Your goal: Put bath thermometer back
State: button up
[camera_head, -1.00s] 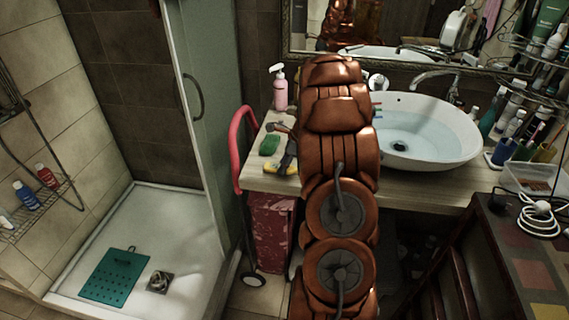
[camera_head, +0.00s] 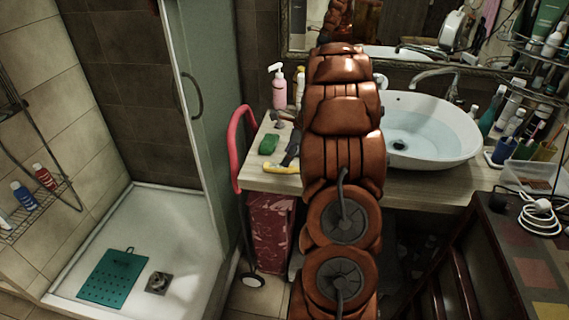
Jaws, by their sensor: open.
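I cannot make out a bath thermometer in this view. The white oval basin (camera_head: 452,124) holds clear water, and its dark drain shows through. My copper-coloured arm stands upright in front of the counter (camera_head: 420,187) and hides its middle and the basin's left edge.
A pink pump bottle (camera_head: 279,88), a green sponge (camera_head: 268,144) and a yellow-ended tool (camera_head: 281,169) sit on the counter's left part. Cups (camera_head: 504,151) and bottles crowd its right end. A patterned table (camera_head: 530,245) stands at the right front. The shower floor (camera_head: 190,215) is mostly clear.

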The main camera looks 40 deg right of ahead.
aim_at(297, 168)
jog(key=b+v, duration=0.1)
jog(key=v, duration=0.7)
jog(key=s+a+r+n+g, duration=0.1)
jog(key=s+a+n, duration=0.1)
jog(key=a+n, duration=0.5)
jog(key=s+a+r+n+g, duration=0.1)
jog(key=s+a+n, duration=0.15)
jog(key=a, duration=0.95)
jog(key=s+a+r+n+g, duration=0.1)
jog(key=s+a+n, duration=0.25)
jog(key=a, duration=0.55)
jog(key=s+a+f+n+g+h, duration=0.1)
jog(key=s+a+n, duration=0.4)
jog(key=s+n, duration=0.3)
jog(key=s+a+f+n+g+h, duration=0.1)
jog(key=s+a+f+n, duration=0.1)
jog(key=s+a+n, duration=0.4)
jog(key=s+n, duration=0.2)
jog(key=s, duration=0.3)
jog(key=shift+a+h, duration=0.25)
jog(key=shift+h, duration=0.05)
jog(key=shift+s+d+f, duration=0.1)
